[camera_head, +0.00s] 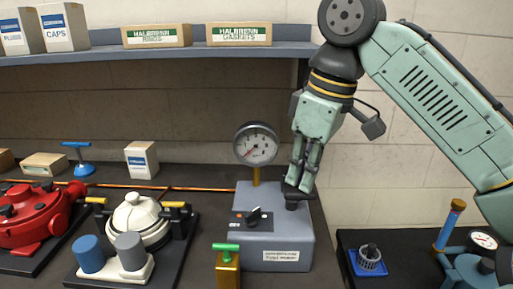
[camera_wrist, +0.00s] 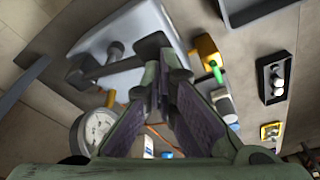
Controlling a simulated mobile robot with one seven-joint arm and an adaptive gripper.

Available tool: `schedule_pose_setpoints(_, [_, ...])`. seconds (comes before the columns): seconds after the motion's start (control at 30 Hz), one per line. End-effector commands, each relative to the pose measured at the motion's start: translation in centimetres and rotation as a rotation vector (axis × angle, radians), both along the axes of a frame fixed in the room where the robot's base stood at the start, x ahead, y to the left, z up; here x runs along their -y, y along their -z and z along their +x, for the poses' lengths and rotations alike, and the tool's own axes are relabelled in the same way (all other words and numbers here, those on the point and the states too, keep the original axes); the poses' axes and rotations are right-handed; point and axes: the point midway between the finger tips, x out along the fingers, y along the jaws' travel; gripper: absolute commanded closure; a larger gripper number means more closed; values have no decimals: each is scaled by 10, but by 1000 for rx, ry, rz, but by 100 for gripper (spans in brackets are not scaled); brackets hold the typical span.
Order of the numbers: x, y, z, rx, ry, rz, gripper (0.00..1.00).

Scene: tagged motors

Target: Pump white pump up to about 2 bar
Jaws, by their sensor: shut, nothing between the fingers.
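The white pump (camera_head: 135,216) sits on a black base at the left of the bench, with a blue and a grey cylinder in front of it. A grey box (camera_head: 275,247) with a dark selector knob (camera_head: 254,214) stands to its right. A round gauge (camera_head: 256,145) rises on a brass stem behind the box; its reading is too small to tell. The gauge also shows in the wrist view (camera_wrist: 97,128). My gripper (camera_head: 302,186) is shut and points down at the black handle (camera_head: 293,197) on the box top. Its fingertips overlap the handle; contact is unclear.
A red pump (camera_head: 35,214) stands at the far left. A yellow block with a green handle (camera_head: 227,264) is in front of the grey box. A shelf (camera_head: 160,52) with cartons runs above. A lower black surface at right holds a blue tray (camera_head: 368,262).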

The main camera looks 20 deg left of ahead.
Motion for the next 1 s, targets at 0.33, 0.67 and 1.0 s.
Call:
schedule_pose_setpoints(0.33, [0,18,0,-1,-1,0,100])
schedule_pose_setpoints(0.67, [0,33,0,0,0,-1,100])
schedule_pose_setpoints(1.0, [0,48,0,-1,0,0,100])
